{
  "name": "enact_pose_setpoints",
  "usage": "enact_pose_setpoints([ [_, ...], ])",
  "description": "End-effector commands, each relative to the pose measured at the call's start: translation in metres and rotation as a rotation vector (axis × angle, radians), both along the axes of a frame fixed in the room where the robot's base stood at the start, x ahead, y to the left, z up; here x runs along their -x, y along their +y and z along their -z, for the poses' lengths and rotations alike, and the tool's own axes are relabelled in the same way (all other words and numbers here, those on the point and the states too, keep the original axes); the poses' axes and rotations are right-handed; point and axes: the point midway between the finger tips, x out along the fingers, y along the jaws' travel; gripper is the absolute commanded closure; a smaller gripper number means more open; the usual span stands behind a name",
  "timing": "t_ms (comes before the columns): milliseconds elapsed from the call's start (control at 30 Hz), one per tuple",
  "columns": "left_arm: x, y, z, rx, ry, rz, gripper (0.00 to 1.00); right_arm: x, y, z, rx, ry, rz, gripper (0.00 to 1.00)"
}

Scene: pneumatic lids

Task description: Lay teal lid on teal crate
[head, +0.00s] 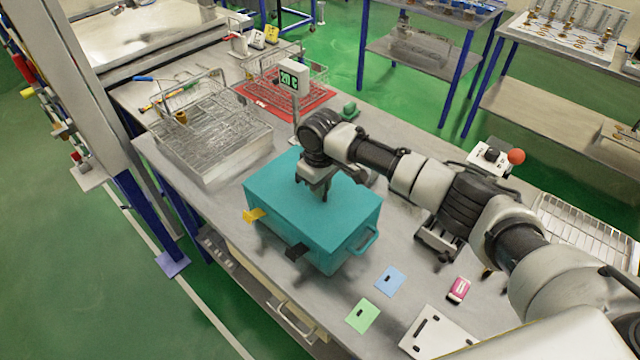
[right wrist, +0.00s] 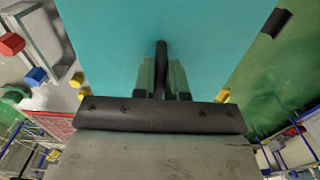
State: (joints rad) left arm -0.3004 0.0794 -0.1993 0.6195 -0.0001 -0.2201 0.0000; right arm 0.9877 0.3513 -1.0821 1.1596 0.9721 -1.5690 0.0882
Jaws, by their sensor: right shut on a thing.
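The teal lid (head: 345,203) lies flat over the teal crate (head: 282,228) on the grey bench, its edges close to the crate's outline. Whether a thin gap remains between them cannot be told. My right gripper (head: 313,190) is above the middle of the lid, pointing down. In the right wrist view the gripper (right wrist: 162,78) is shut on the lid's dark upright handle (right wrist: 161,60), with the teal lid (right wrist: 110,40) filling the top. A yellow latch (head: 254,215) and a black latch (head: 297,251) stick out from the crate's front side. My left gripper is out of view.
A wire basket (head: 207,135) stands behind left, with a red tray (head: 290,101) and a display (head: 293,80) beyond the crate. Blue (head: 390,281) and green (head: 362,316) cards and a pink block (head: 458,289) lie at the front right.

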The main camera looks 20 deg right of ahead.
Motion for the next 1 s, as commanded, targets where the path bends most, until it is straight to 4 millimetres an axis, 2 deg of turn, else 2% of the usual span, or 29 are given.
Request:
enact_pose_setpoints([
  [1000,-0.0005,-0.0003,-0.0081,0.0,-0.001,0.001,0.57,-0.0001,0.0004,-0.0001,0.0,0.0,0.0,1.0],
])
